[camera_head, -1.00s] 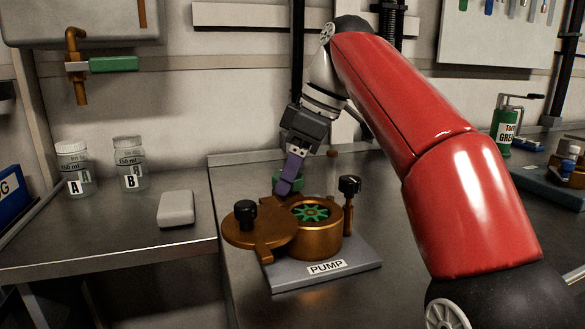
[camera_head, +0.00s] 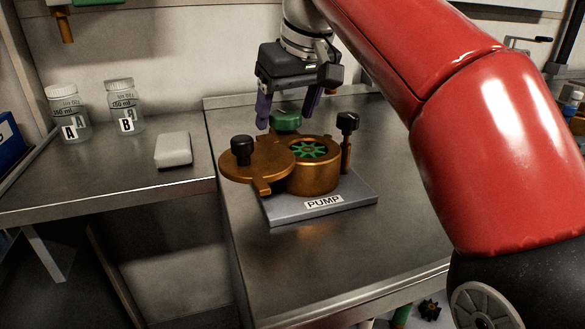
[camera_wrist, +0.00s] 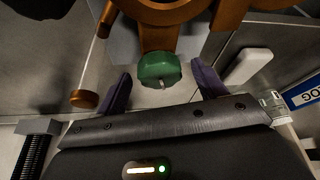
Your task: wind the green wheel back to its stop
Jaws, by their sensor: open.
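The green wheel (camera_head: 286,121) is on the back side of the copper pump (camera_head: 314,178), which sits on a grey base labelled PUMP. In the wrist view the green wheel (camera_wrist: 158,66) shows a small pale pin or mark on it. My gripper (camera_head: 287,109) is open, with its purple fingers spread above and to either side of the wheel. In the wrist view my gripper (camera_wrist: 161,82) has one finger on each side of the wheel, with gaps between, and holds nothing. Whether the wheel is at its stop cannot be told.
The pump's round copper lid (camera_head: 255,162) is swung to the left, exposing a green impeller (camera_head: 314,150). A black-knobbed post (camera_head: 347,145) stands right of the pump. A pale block (camera_head: 173,149) and jars A (camera_head: 68,112) and B (camera_head: 125,106) are on the left bench. The front bench is clear.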

